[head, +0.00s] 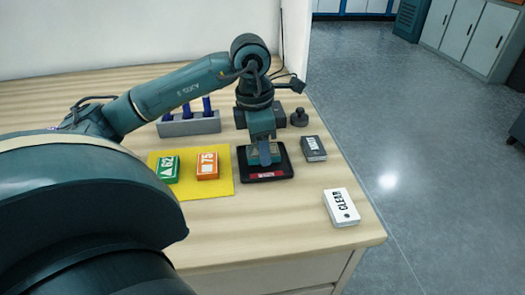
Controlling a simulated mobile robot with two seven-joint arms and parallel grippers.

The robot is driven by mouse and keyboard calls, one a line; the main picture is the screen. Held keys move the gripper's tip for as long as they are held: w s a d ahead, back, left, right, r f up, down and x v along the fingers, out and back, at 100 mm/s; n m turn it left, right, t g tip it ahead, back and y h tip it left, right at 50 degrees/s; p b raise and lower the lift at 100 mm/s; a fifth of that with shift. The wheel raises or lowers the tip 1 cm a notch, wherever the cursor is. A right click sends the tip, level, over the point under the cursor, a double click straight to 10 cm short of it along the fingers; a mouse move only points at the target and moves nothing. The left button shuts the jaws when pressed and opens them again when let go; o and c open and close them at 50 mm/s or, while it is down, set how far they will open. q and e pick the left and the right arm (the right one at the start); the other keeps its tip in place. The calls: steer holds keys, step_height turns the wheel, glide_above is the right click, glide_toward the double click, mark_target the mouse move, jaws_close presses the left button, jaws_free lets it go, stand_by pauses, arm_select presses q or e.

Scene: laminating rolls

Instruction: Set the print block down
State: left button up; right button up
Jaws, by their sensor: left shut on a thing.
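My left gripper (264,158) reaches down from above, shut on a small grey-green block (253,156) over a black tray (285,171) with a red label at its front. The fingers cover most of the block; I cannot tell whether it touches the tray. A green block marked 62 (168,170) and an orange block marked 75 (207,166) lie on a yellow mat (210,189) left of the tray. A dark grey block with white lettering (313,149) lies right of the tray. A white block marked CLEAR (341,207) lies near the table's right edge. My right gripper is out of view.
A grey rack (188,126) with blue upright pieces stands behind the mat. A black knob-like object (299,118) stands at the back right. The wooden table's (265,232) front is clear; its right edge drops to the grey floor.

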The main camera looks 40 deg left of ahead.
mark_target(256, 151)
arm_select(q)
steer(key=shift+f, duration=0.7)
steer(key=shift+f, duration=0.1)
steer(key=o, duration=1)
steer(key=shift+c, duration=0.2)
step_height(256, 151, up, 12)
steer(key=s+p, duration=0.1)
steer(key=p, duration=0.1)
steer(key=shift+a, duration=0.45)
